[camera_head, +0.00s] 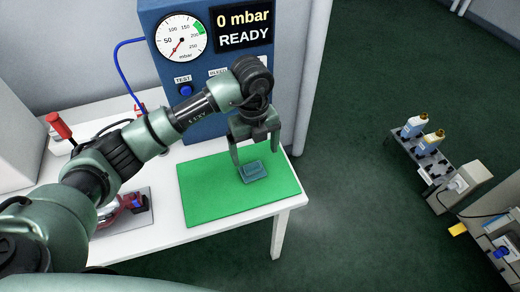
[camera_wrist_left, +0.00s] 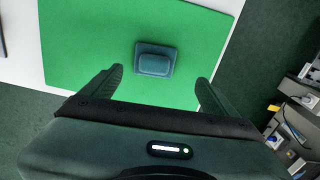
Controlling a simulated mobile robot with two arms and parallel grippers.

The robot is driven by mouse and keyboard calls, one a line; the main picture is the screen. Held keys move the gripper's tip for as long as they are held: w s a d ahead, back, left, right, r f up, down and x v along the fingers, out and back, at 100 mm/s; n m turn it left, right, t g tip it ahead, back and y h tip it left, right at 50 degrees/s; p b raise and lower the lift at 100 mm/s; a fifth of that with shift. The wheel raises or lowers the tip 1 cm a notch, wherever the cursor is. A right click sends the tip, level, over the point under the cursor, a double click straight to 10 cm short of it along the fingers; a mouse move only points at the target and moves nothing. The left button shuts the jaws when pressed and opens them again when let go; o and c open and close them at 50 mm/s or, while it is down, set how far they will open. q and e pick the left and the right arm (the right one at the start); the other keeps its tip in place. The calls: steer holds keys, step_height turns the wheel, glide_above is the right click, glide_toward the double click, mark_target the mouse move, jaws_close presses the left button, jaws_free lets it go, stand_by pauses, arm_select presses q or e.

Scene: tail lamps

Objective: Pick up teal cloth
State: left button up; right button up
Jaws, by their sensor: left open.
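The teal cloth (camera_head: 253,172) is a small folded pad lying on a green mat (camera_head: 210,192) on the white table. In the left wrist view the cloth (camera_wrist_left: 155,60) lies on the bare green surface, ahead of the fingertips and between their lines. My left gripper (camera_head: 257,160) is over the mat with its fingers spread, pointing down around the cloth in the head view. In the wrist view the open fingers (camera_wrist_left: 158,78) hold nothing. How high the fingertips are above the mat is hard to tell. My right gripper is not in view.
A blue test panel (camera_head: 200,85) with a gauge and a "0 mbar READY" display stands behind the mat. A red lamp part (camera_head: 120,210) in a fixture and a red-handled clamp (camera_head: 60,127) are to the left. Bottles (camera_head: 414,127) stand on a separate bench at the right.

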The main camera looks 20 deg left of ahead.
mark_target(252, 166)
arm_select(q)
steer(key=shift+w+a+f, duration=0.15)
steer(key=shift+w+a, duration=0.1)
steer(key=shift+w, duration=0.1)
steer(key=shift+s+f, duration=0.2)
steer(key=shift+s, duration=0.05)
steer(key=shift+s+a+f+p, duration=0.1)
steer(key=shift+s+f+p, duration=0.25)
steer(key=shift+f, duration=0.25)
steer(key=shift+s+f+p, duration=0.25)
steer(key=shift+s+f, duration=0.1)
steer(key=shift+f, duration=0.2)
steer(key=f, duration=0.3)
steer(key=shift+w+p, duration=0.25)
steer(key=shift+p, duration=0.1)
steer(key=shift+f, duration=0.5)
steer(key=c, duration=1.3)
steer(key=shift+c, duration=0.7)
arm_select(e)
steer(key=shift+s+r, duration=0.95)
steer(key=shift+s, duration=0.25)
